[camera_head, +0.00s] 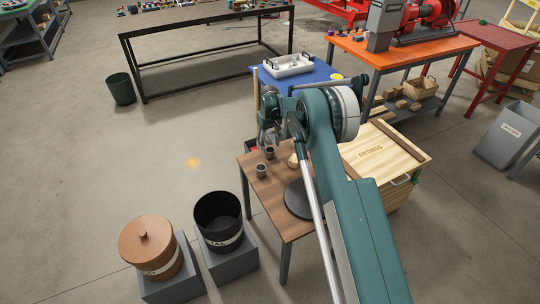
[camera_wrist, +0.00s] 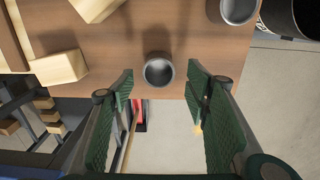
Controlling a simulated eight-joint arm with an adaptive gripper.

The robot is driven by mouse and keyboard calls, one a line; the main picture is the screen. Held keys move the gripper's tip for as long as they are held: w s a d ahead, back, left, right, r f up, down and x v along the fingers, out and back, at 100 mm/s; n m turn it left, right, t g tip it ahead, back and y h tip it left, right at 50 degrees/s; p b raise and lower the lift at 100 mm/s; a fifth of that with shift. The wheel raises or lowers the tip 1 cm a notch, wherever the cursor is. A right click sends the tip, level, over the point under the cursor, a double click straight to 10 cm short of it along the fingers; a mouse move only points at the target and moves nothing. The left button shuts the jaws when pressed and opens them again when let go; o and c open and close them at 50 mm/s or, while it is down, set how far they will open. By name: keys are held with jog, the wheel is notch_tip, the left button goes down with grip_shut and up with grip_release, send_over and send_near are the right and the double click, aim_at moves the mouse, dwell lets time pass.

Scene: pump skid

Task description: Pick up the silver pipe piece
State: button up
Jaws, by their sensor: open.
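A silver pipe piece (camera_wrist: 159,72), a short hollow grey cylinder, stands upright near the edge of the brown table (camera_wrist: 205,45). In the head view it appears to be the far one (camera_head: 270,153) of two such pieces. My gripper (camera_wrist: 160,80) is open, with one green-padded finger on each side of this piece in the wrist view. Gaps show on both sides; I cannot tell how far above it the fingertips are. A similar grey piece (camera_wrist: 238,10) stands farther up in the wrist view and nearer in the head view (camera_head: 261,170).
Light wooden blocks (camera_wrist: 62,66) lie left of the piece in the wrist view. A black bin (camera_head: 218,215) and a brown lidded bin (camera_head: 152,247) stand left of the table. A wooden fittings crate (camera_head: 385,155) stands right, partly behind my arm.

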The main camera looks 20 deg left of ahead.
aim_at(270, 151)
jog(key=shift+f, duration=0.2)
jog(key=shift+d+f+b, duration=0.1)
jog(key=shift+f+b, duration=0.65)
jog(key=shift+f, duration=1.8)
jog(key=shift+c, duration=0.3)
jog(key=c, duration=1)
